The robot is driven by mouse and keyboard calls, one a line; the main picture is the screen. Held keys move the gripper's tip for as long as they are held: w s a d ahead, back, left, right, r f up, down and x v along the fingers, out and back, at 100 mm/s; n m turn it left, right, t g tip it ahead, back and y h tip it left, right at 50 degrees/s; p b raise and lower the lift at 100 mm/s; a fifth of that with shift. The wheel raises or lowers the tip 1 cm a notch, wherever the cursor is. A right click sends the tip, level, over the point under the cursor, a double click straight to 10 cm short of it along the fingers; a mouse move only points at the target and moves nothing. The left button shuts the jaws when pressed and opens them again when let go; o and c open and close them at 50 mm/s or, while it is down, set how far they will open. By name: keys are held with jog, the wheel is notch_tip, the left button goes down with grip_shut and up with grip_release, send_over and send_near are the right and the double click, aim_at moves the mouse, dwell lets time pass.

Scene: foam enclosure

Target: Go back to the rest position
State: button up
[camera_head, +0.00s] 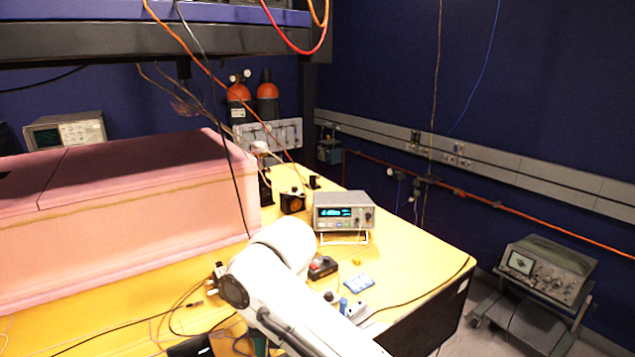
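My white arm reaches up from the bottom edge over the yellow table (415,262) and bends at a rounded joint near the middle of the view. I cannot make out my gripper; no fingertips show. The pink foam enclosure (120,225) stands on the table to the left of my arm, apart from it as far as I can see. My arm hides part of the table's front.
A bench meter (343,212) stands behind my arm. A black-and-red battery-like block (322,267) and a blue card (358,282) lie right of it. Cables cross the front left and hang from the overhead shelf (160,40). An instrument cart (540,290) stands at right.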

jog(key=s+d+f+m+t+y, duration=0.1)
jog(key=s+d+f+m+y, duration=0.1)
jog(key=s+d+f+m, duration=0.55)
jog(key=s+d+f+m+y, duration=0.1)
jog(key=s+d+f+m, duration=0.55)
jog(key=m, duration=0.65)
jog(key=s+d+f+m+h, duration=0.2)
jog(key=s+d+f+m, duration=0.1)
jog(key=s+d+m, duration=0.5)
jog(key=s+d+f+m+h, duration=0.2)
jog(key=s+d+f+m, duration=0.1)
jog(key=s+d+m, duration=0.5)
jog(key=s+d, duration=0.3)
jog(key=shift+s+d+f, duration=0.2)
jog(key=shift+d+f, duration=0.15)
jog(key=shift+m, duration=0.25)
